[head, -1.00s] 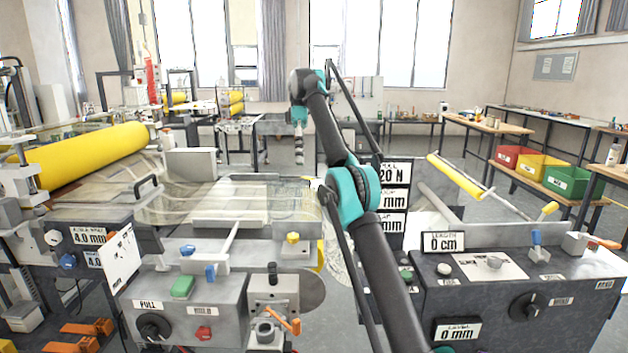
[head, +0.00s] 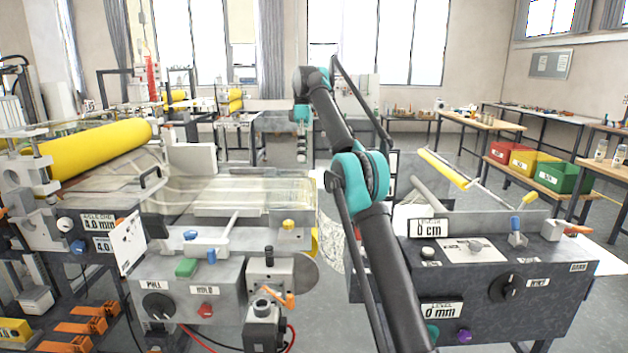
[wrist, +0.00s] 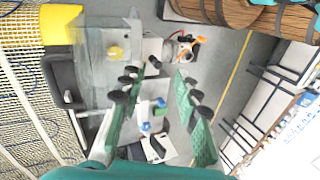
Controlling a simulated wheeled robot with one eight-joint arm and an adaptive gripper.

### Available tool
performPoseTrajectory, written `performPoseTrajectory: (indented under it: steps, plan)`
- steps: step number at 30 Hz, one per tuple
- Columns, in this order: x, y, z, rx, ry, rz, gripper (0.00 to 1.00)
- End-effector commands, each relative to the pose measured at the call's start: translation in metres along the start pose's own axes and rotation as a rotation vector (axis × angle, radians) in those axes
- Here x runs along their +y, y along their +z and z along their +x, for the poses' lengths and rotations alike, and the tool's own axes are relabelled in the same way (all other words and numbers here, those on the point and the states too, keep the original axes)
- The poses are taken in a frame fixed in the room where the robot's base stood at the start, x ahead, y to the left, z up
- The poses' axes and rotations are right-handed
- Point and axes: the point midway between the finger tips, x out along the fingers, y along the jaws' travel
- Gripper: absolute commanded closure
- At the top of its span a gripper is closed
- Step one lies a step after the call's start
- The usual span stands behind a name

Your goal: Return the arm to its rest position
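My arm rises from the bottom of the head view past a teal elbow joint, then bends over at the top. My gripper (head: 301,150) hangs down at its end, small and dark in front of a grey machine in the background. In the wrist view my gripper (wrist: 158,108) shows two green-padded fingers spread apart. Nothing is held between them; machine controls and floor show through the gap.
The left machine has a yellow roller (head: 95,150), a control box (head: 225,290) and an orange handle (head: 277,297). A dark control console (head: 490,280) stands right of my arm. Red, yellow and green bins (head: 562,178) sit farther right. Floor shows between the machines.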

Motion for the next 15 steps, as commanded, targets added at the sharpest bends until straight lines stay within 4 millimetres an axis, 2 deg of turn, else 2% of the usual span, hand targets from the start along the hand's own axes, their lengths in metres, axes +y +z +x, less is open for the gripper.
performPoseTrajectory:
  steps: [8,11,15]
  plan:
    - [0.011,0.020,0.007,0.030,0.066,0.133,0.68]
    - [0.015,0.033,0.015,0.051,0.102,0.209,0.68]
    - [0.017,0.056,0.036,0.090,0.163,0.338,0.68]
